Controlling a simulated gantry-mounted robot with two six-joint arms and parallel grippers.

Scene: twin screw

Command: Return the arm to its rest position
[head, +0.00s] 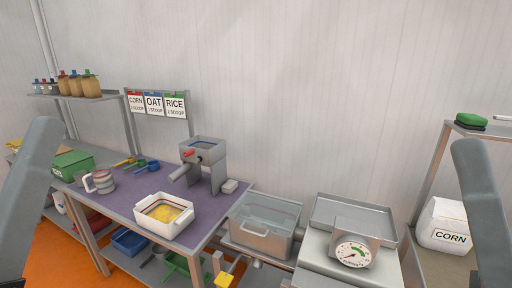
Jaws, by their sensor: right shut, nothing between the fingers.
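My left arm (30,190) rises at the left edge of the head view. My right arm (484,205) rises at the right edge in a near mirror pose. Only a small dark part of my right gripper (474,279) shows at the bottom right; it is shut and empty. A dark sliver of my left gripper (13,283) shows at the bottom left; its fingers are cut off by the frame. Both grippers are apart from the table and its objects.
A clear bin (265,226), a dial scale (352,252) and a CORN container (443,226) stand rightward.

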